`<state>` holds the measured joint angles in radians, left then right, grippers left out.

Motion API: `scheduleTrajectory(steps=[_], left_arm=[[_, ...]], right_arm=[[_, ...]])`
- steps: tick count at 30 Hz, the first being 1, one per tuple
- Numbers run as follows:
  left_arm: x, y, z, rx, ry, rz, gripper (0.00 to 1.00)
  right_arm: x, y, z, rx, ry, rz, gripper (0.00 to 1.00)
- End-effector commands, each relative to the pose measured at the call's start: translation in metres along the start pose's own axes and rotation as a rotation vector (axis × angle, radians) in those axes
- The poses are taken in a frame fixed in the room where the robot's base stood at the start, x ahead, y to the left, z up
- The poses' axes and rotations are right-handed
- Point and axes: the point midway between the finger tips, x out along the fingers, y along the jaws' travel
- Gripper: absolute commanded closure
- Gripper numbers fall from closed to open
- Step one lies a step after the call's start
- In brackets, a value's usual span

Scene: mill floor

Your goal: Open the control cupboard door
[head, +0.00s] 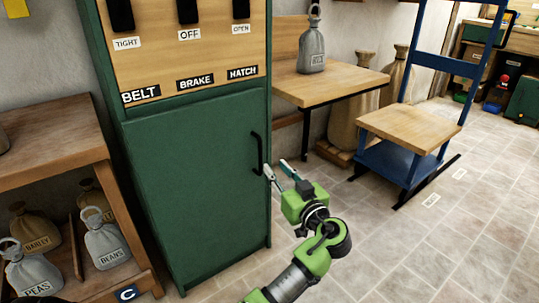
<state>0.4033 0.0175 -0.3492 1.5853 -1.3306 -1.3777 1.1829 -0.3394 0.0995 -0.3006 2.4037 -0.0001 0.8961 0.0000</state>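The control cupboard (100,70) is a tall green cabinet left of the middle in the head view. Its green door (195,185) appears shut, flush with the frame. A black upright bar handle (255,153) sits near the door's right edge.
Above the door, a wooden panel (185,60) carries black levers labelled belt, brake and hatch. A wooden shelf (50,130) with labelled sacks stands left. A wall table (335,82) with a grey sack and a blue-framed platform scale (410,130) stand right. Tiled floor in front is clear.

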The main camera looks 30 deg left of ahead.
Motion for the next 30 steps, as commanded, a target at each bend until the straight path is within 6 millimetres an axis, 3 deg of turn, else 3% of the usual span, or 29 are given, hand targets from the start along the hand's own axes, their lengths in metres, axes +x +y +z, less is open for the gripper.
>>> scheduleTrajectory(steps=[15, 21, 30], left_arm=[[0.103, 0.0, 0.002, 0.004, 0.002, 0.0, 0.75], [0.12, 0.0, 0.001, 0.004, 0.0, 0.002, 0.75], [0.123, 0.001, 0.001, 0.003, -0.001, 0.002, 0.75]], right_arm=[[0.007, -0.001, 0.004, -0.01, 0.067, -0.029, 0.6], [0.011, -0.002, 0.004, -0.012, 0.081, -0.035, 0.6], [0.012, -0.002, 0.004, -0.012, 0.082, -0.036, 0.6]])
